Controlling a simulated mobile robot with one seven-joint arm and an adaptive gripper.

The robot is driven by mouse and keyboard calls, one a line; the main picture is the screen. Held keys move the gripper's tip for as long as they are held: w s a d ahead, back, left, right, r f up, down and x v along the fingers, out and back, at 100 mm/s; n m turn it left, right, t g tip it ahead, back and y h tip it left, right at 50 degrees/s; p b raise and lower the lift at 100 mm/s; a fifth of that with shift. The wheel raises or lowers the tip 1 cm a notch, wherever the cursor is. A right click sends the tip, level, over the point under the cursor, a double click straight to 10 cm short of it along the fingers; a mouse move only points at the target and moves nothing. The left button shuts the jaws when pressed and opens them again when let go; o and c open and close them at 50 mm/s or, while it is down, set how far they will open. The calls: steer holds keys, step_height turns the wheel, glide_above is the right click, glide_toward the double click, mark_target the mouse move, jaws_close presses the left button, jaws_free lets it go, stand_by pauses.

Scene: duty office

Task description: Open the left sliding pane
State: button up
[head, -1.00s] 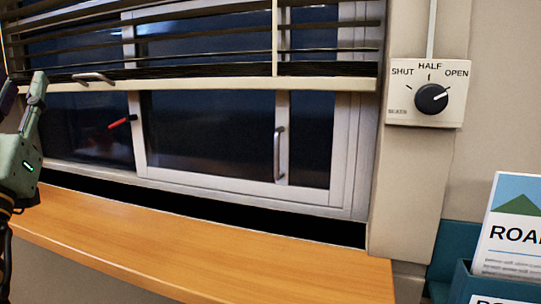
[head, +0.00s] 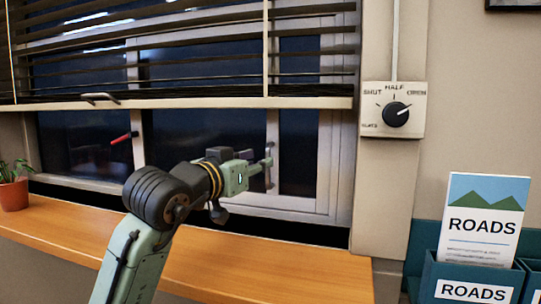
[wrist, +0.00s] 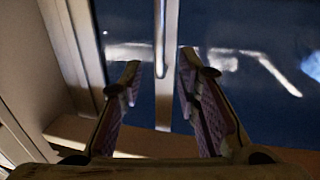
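The window shows low under a raised blind, with a light-framed sliding pane (head: 205,140) in its middle. Dark glass (head: 75,150) lies to its left, with a red lever (head: 124,137) at the frame between them. An upright grey bar handle sits on the pane's right stile; in the wrist view the handle (wrist: 160,38) shows between my fingers. My gripper (head: 264,166) is in front of the stile at the handle. It is open, one finger on each side of the handle (wrist: 159,66). Whether the fingers touch it, I cannot tell.
The slatted blind (head: 180,103) hangs over the upper window, its bottom rail above my gripper. A wooden sill (head: 230,262) runs below. A potted plant (head: 13,190) stands at left. A SHUT/HALF/OPEN dial (head: 395,113), pointing near OPEN, and a ROADS leaflet holder (head: 470,275) are at right.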

mark_target(268, 183)
steer(key=p+x, duration=0.1)
steer(key=x, duration=0.4)
steer(key=shift+w+d, duration=0.2)
steer(key=shift+w, duration=0.1)
steer(key=shift+c, duration=0.4)
jaws_close()
steer(key=shift+r, duration=0.1)
